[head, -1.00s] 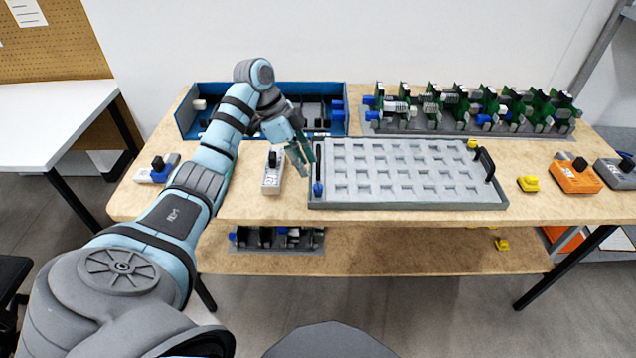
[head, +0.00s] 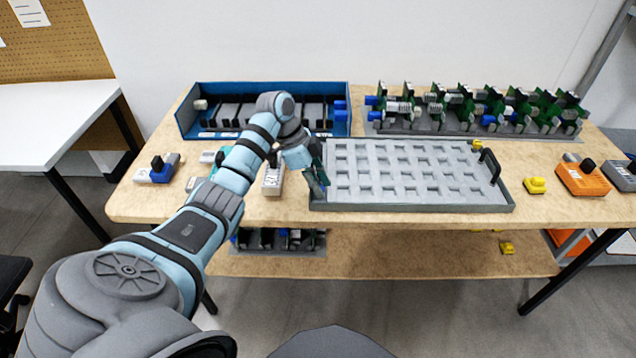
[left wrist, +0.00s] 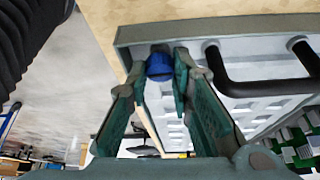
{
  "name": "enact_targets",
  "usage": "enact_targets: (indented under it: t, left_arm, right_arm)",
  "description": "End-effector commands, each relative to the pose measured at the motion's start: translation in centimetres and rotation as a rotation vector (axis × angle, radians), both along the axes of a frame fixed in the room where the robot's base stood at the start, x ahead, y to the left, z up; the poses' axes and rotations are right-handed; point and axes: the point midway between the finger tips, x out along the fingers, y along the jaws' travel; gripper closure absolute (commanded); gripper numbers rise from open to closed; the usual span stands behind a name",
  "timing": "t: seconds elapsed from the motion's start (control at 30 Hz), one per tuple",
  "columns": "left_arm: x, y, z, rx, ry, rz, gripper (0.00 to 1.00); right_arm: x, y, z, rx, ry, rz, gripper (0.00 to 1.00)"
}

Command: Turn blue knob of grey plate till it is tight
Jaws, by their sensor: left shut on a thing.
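The grey plate (head: 410,206) is a shallow tray-like panel with rows of square recesses, lying on the wooden table. My left gripper (head: 319,190) is down at the plate's left end and hides the blue knob in the head view. In the left wrist view, the blue knob (left wrist: 159,66) sits at the plate's edge (left wrist: 230,27), between the two green fingertips of my left gripper (left wrist: 165,70). The gripper is shut on it. My right gripper is not in view.
A black handle (left wrist: 255,88) stands beside the knob. A blue tray (head: 185,125) and a rack of green circuit boards (head: 470,130) are behind. Yellow (head: 535,186) and orange (head: 583,180) parts lie to the right. A small grey device (head: 272,183) lies left of the plate.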

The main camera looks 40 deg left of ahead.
Motion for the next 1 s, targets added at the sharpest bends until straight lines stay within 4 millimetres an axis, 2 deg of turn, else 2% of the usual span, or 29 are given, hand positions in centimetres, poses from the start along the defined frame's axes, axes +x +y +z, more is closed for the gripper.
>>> enact_targets:
  t: [0.27, 0.5, 1.0]
  left_arm:
    - [0.1, -0.1, 0.1, -0.004, 0.001, -0.082, 1.0]
    - [0.2, -0.1, 0.1, -0.004, -0.001, -0.247, 1.0]
    - [0.2, 0.0, -0.1, -0.003, -0.001, -0.583, 1.0]
  right_arm:
    - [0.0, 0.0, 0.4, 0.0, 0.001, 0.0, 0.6]
    - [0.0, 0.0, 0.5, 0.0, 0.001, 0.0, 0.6]
    - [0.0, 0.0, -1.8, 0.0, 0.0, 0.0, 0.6]
